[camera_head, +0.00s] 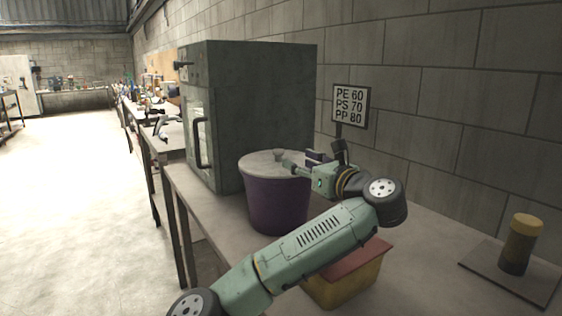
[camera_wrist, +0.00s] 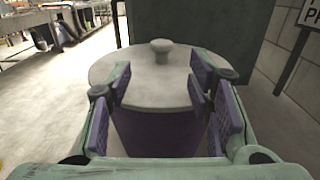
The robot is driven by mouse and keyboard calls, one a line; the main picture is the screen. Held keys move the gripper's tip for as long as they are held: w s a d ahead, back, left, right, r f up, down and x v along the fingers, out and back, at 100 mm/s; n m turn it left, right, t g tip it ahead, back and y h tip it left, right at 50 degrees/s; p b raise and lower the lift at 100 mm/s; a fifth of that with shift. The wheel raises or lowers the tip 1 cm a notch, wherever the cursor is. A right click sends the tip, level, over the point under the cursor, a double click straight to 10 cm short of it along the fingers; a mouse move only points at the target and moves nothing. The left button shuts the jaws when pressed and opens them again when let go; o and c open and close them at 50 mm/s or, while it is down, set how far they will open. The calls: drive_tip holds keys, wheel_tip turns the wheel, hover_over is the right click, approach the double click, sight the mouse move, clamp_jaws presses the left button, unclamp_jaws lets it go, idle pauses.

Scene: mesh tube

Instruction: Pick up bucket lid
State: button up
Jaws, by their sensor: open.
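A purple bucket (camera_head: 275,203) stands on the workbench in front of a grey-green cabinet. A pale round lid (camera_head: 259,163) lies on top of it, with a small round knob (camera_head: 279,154) in its middle. In the wrist view the lid (camera_wrist: 150,92) fills the centre, and its knob (camera_wrist: 161,46) stands at the far side, beyond my fingertips. My gripper (camera_wrist: 157,87) is open and empty, with its purple-padded fingers apart over the near part of the lid. In the head view my gripper (camera_head: 297,160) is at the bucket's right side, close to the knob. I cannot tell whether the fingers touch the lid.
The cabinet (camera_head: 258,100) with a handle stands right behind the bucket. A yellow box with a red top (camera_head: 345,275) sits below my arm. A sign (camera_head: 350,105) stands near the block wall. A brown cylinder (camera_head: 519,245) stands on a plate at the far right.

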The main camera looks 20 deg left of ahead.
sight(281, 153)
drive_tip(key=x, duration=0.8)
drive_tip(key=shift+w+p, duration=0.2)
drive_tip(key=shift+p, duration=0.2)
clamp_jaws()
